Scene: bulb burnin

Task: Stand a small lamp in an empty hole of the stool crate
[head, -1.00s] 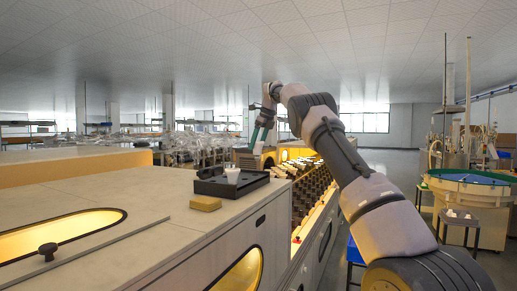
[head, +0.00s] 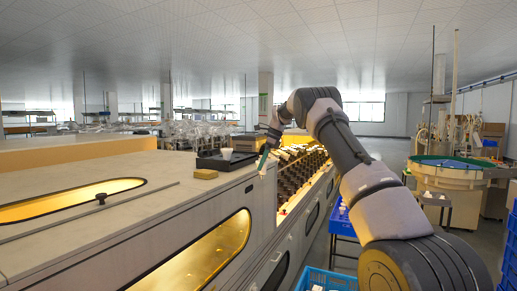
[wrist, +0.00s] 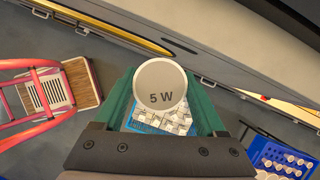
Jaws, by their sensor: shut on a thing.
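My gripper (wrist: 161,98) has green fingers shut on a small lamp, seen end-on in the wrist view as a pale round face marked "5 W" (wrist: 160,84). The rest of the lamp is hidden behind that face. A blue crate (wrist: 256,152) with several white-topped lamps in rows is at the wrist view's lower right. In the head view a blue crate (head: 342,225) stands right of the machine; its holes are too small to judge.
Another blue crate (wrist: 136,124) with jumbled white pieces lies below the held lamp. A blue crate (head: 325,279) is at the head view's bottom edge. The long machine (head: 150,215) fills the left. A red-framed stool (wrist: 62,88) stands left in the wrist view.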

